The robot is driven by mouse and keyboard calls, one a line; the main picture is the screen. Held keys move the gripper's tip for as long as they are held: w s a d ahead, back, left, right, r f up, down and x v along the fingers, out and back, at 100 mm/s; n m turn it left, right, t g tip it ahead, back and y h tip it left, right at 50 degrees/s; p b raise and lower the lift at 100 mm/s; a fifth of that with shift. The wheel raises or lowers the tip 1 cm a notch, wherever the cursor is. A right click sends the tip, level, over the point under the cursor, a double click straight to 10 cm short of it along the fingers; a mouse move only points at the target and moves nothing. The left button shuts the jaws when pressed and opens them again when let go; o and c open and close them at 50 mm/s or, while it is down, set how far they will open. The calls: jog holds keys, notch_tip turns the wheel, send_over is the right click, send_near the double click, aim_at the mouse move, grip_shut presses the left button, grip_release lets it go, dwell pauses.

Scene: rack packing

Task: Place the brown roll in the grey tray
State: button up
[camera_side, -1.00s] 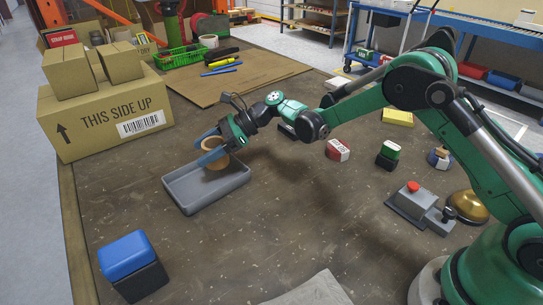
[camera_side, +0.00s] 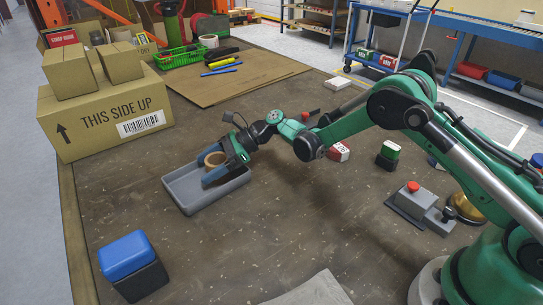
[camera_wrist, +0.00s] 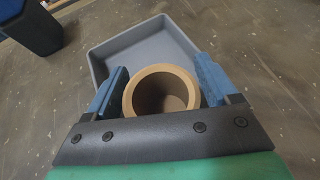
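The brown roll (camera_side: 212,159) is a short, hollow tan cylinder. It stands upright, low inside the grey tray (camera_side: 194,209), towards its back right part. My gripper (camera_side: 223,167) reaches in from the right, with its blue fingers low at the tray. In the wrist view, the roll (camera_wrist: 161,72) sits between the two fingers (camera_wrist: 161,88), with no clear gap on either side. The grey tray (camera_wrist: 101,68) spreads behind the roll there. The roll's bottom is hidden by the near finger and the tray wall, so I cannot see whether it touches the tray floor.
A blue and black box (camera_side: 131,266) stands in front left of the tray. A large carton (camera_side: 105,120) with smaller boxes stands at the back left. A grey device with a red button (camera_side: 411,195) and several small boxes lie to the right. The table around the tray is clear.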

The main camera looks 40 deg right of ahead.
jog(key=shift+r, duration=0.1)
jog(key=shift+d+r, duration=0.2)
jog(key=shift+d, duration=0.05)
jog(key=v, duration=1.1)
jog(key=s+r+n+h, duration=0.7)
jog(key=s+n, duration=0.2)
jog(key=n, duration=0.1)
jog(key=s+d+n+t+h, duration=0.3)
jog(key=s+d+n+h, duration=0.1)
jog(key=s+n, duration=0.5)
jog(key=n+h, duration=0.1)
jog(key=n, duration=0.1)
jog(key=shift+d+f+n, duration=0.25)
jog(key=shift+d+n, duration=0.05)
jog(key=shift+d, duration=0.05)
